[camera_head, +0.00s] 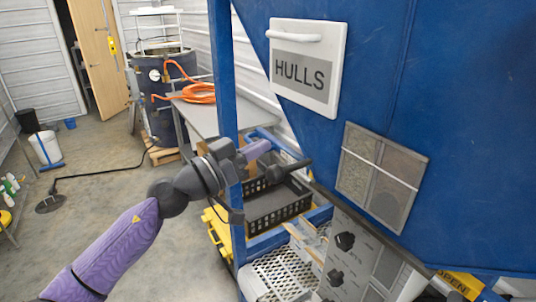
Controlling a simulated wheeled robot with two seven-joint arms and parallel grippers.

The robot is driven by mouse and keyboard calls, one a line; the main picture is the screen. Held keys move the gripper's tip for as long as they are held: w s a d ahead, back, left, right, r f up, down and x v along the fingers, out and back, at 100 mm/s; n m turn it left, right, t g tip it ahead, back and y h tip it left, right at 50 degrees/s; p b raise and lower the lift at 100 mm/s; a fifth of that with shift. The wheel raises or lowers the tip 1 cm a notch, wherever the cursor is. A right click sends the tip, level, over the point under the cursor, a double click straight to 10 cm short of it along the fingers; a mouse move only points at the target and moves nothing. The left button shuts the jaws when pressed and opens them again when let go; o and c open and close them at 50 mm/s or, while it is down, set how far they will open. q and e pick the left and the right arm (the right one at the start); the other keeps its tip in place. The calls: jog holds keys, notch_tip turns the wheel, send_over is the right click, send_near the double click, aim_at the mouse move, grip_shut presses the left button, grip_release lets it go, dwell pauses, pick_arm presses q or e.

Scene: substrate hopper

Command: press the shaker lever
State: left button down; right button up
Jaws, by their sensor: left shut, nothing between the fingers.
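The blue hopper (375,80) fills the right side of the view, with a white HULLS sign on its face. A dark handle-like piece (287,169), which looks like the shaker lever, sticks out by the hopper's sloping lower edge. My left arm reaches in from the lower left, and its gripper (262,163) is shut and empty at the near end of this piece. I cannot tell whether they touch. The fingertips are hard to make out against the dark background. My right gripper is not in view.
A blue post (224,75) stands close beside my left wrist. A black crate (279,207) sits behind it. A panel with black knobs (345,241) and a perforated metal tray (283,276) are below the hopper. The floor at left is mostly open.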

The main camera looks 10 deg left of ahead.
aim_at(267, 172)
pick_arm(q)
jog(key=shift+x, duration=1.05)
notch_tip(267, 172, down, 3)
jog(key=shift+d+r+b, duration=0.1)
jog(key=shift+d+b, duration=0.05)
jog(key=shift+b, duration=0.55)
jog(key=shift+s+f, duration=0.25)
jog(key=shift+f, duration=0.3)
notch_tip(267, 172, down, 6)
jog(key=t+h+b, duration=0.2)
jog(key=t+b, duration=0.1)
jog(key=b, duration=0.8)
jog(key=shift+s+r+b, duration=0.1)
jog(key=shift+b, duration=0.3)
